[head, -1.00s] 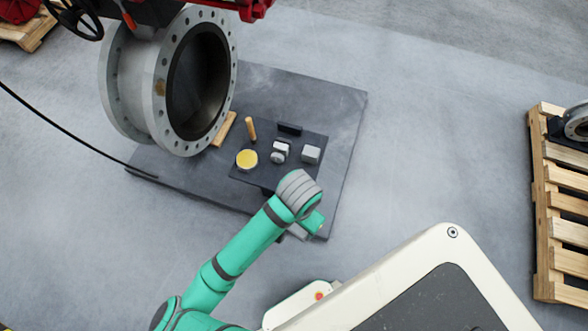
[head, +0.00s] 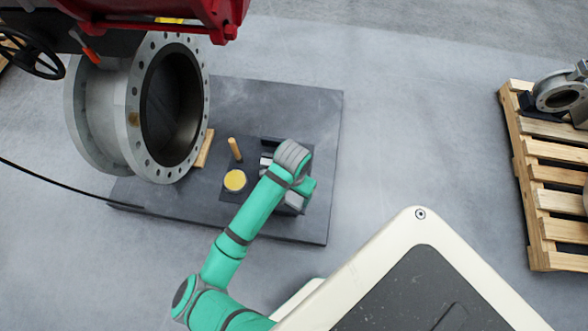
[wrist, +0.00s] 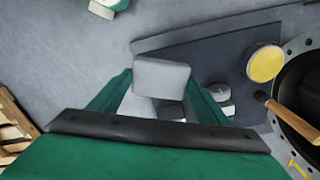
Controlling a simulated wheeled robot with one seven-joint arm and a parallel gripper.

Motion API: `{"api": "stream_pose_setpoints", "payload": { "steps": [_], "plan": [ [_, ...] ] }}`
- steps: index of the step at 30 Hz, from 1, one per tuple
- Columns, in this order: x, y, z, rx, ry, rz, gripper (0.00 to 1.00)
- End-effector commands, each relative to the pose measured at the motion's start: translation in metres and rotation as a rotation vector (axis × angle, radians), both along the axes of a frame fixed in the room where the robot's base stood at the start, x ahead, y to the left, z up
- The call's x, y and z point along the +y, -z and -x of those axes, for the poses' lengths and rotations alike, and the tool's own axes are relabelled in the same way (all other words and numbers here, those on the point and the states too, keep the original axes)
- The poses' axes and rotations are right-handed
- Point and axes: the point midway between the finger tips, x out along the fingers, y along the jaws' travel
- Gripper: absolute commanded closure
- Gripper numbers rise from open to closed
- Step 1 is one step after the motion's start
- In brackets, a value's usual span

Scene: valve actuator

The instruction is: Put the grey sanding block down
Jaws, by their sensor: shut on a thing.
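The grey sanding block (wrist: 162,76) is between the two green fingers of my gripper (wrist: 160,90) in the wrist view. My gripper is shut on it. In the head view my wrist hides most of the gripper, and a grey part (head: 294,199) shows below it, over the right side of the dark mat. I cannot tell whether the block touches the surface beneath. Pale and dark shapes show just below the block in the wrist view, partly hidden.
A large flanged valve body (head: 145,110) stands to the left. The dark slab (head: 300,105) is bare at the back right. A pallet (head: 550,190) is far right.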

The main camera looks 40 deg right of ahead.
Motion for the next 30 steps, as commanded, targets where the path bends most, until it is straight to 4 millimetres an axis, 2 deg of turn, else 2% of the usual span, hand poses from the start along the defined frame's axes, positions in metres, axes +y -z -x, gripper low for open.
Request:
{"api": "stream_pose_setpoints", "payload": {
  "steps": [3, 6, 11, 19, 30],
  "plan": [
    [-0.009, 0.016, -0.008, 0.0, 0.0, -0.002, 0.6],
    [-0.014, 0.022, -0.013, -0.001, -0.001, 0.0, 0.6],
    [-0.018, 0.029, -0.016, -0.001, -0.001, 0.0, 0.6],
    [-0.019, 0.06, -0.018, 0.0, -0.002, -0.001, 0.6],
    [-0.02, 0.064, -0.017, 0.0, -0.001, 0.0, 0.6]
  ]
}}
